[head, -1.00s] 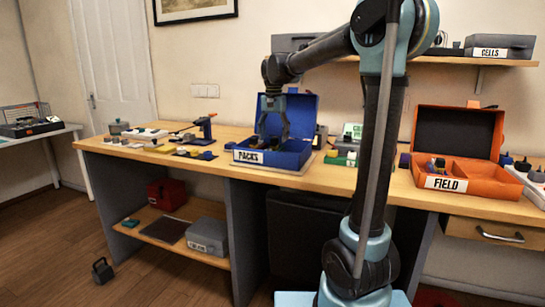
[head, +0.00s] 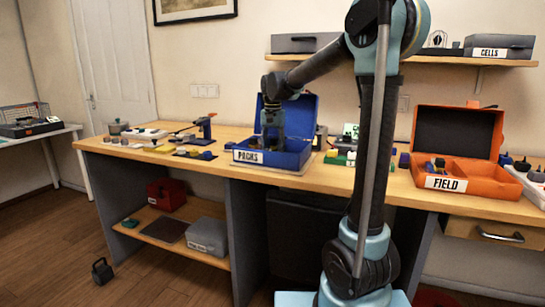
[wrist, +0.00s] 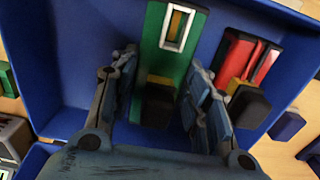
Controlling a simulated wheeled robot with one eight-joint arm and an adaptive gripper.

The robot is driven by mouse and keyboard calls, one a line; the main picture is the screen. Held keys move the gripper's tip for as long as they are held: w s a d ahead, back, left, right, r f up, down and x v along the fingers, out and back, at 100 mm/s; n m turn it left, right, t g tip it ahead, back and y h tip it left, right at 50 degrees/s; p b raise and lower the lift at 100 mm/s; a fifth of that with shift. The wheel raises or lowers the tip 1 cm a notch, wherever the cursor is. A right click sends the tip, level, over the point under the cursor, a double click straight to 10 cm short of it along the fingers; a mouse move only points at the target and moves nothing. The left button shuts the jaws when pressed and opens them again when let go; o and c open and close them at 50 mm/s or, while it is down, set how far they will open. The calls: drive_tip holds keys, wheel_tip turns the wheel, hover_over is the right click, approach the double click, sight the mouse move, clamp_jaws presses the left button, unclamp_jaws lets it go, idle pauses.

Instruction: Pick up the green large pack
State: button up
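The green large pack (wrist: 172,55) stands in the blue box marked PACKS (head: 293,159). In the wrist view it is green with a pale-framed window, a yellow band and a black block at its near end. My gripper (wrist: 165,62) is over the box with one finger on each side of the pack. The fingers are apart, and narrow gaps show beside the black block. The pack's lower part is hidden. In the head view my gripper (head: 273,138) is in front of the box's raised lid, and the pack cannot be made out there.
A red pack (wrist: 252,65) with a yellow band and black block stands right of the green one. The box walls surround both. An orange FIELD box (head: 445,184) is to the right on the workbench (head: 340,178). Tools and small parts lie to the left.

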clamp_jaws()
